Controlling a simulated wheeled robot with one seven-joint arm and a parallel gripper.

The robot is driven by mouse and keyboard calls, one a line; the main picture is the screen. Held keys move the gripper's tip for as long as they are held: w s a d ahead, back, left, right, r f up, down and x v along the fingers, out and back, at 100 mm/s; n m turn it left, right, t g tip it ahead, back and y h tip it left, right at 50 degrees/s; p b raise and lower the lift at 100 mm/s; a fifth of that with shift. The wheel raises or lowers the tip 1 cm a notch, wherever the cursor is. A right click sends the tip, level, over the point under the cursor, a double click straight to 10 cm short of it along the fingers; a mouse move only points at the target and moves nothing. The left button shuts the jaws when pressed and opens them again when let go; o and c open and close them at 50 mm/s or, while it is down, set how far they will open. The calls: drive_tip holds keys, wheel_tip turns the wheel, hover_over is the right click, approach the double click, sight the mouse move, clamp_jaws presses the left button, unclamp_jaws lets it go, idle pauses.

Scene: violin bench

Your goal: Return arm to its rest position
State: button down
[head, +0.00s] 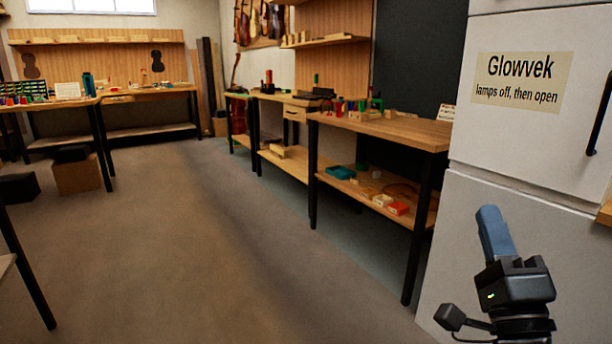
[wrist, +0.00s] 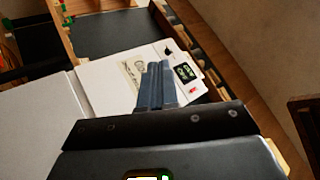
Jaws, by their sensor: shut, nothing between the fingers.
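My gripper (head: 489,212) shows at the lower right of the head view, its blue-grey fingers pointing up in front of the white cabinet. In the wrist view my gripper (wrist: 158,66) has its fingers together, with nothing between them. The fingers overlap the view of the white cabinet (wrist: 105,84), which carries a paper label and a small dark display. I cannot tell from the pictures whether the fingers touch anything, but no contact shows.
The white cabinet (head: 525,150), labelled "Glowvek lamps off, then open", stands close at the right with a black handle (head: 600,115). A wooden bench (head: 400,131) stands beside it. More benches (head: 150,92) stand at the back. The floor (head: 200,240) in the middle is clear.

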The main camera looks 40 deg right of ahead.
drive_tip(key=s+a+f+n+t+y, duration=0.1)
drive_tip(key=s+a+f+n+y, duration=0.3)
drive_tip(key=a+f+n+y, duration=1)
drive_tip(key=s+a+f+n+g+y, duration=0.4)
drive_tip(key=s+a+f+n, duration=0.1)
drive_tip(key=s+a+n, duration=0.55)
wheel_tip(320, 180, up, 24)
drive_tip(key=p, duration=2.3)
drive_tip(key=shift+w+a+f, duration=0.2)
drive_tip(key=shift+w, duration=0.25)
drive_tip(key=shift+n, duration=0.25)
